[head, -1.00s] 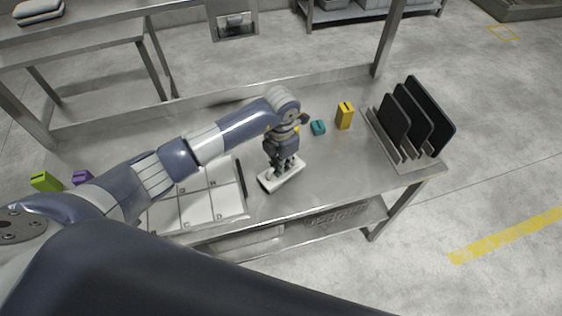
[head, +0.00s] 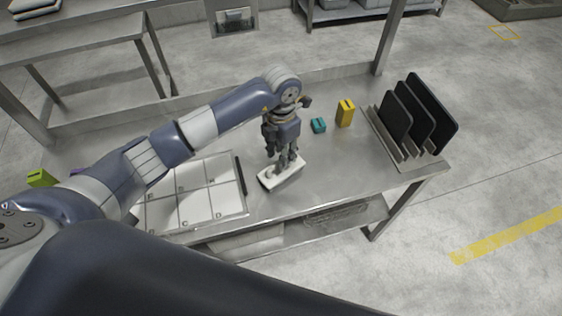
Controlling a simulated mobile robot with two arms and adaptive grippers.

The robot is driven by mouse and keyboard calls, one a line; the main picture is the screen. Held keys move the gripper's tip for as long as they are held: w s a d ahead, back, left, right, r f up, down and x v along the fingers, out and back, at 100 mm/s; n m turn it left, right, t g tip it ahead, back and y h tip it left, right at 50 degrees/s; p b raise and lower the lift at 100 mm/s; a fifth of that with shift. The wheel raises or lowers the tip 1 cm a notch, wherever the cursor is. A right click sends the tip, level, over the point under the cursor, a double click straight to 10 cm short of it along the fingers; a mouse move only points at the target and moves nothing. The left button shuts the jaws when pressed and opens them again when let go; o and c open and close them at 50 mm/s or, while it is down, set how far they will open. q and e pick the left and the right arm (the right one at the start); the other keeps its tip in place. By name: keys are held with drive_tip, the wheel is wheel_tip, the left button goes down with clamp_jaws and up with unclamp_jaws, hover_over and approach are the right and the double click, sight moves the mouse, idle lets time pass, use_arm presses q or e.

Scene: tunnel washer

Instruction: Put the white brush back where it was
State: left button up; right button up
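The white brush (head: 272,183) lies on the steel table, just right of the gridded white board. My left gripper (head: 284,163) comes down over it from above, with its fingers at the brush's top. The fingers cover part of the brush, and I cannot tell whether they are closed on it. My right gripper is not in view.
The white board (head: 212,207) has lettered cells and a dark strip (head: 241,174) at its right edge. A teal block (head: 318,125) and a yellow block (head: 346,113) stand behind right. A rack (head: 408,157) holds black boards. A green block (head: 41,178) is far left. Table right of the brush is clear.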

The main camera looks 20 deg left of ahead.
use_arm(q)
wheel_tip(320, 180, up, 7)
drive_tip(key=b, duration=0.1)
drive_tip(key=shift+r+b, duration=0.2)
drive_tip(key=shift+b, duration=0.15)
idle(0.3)
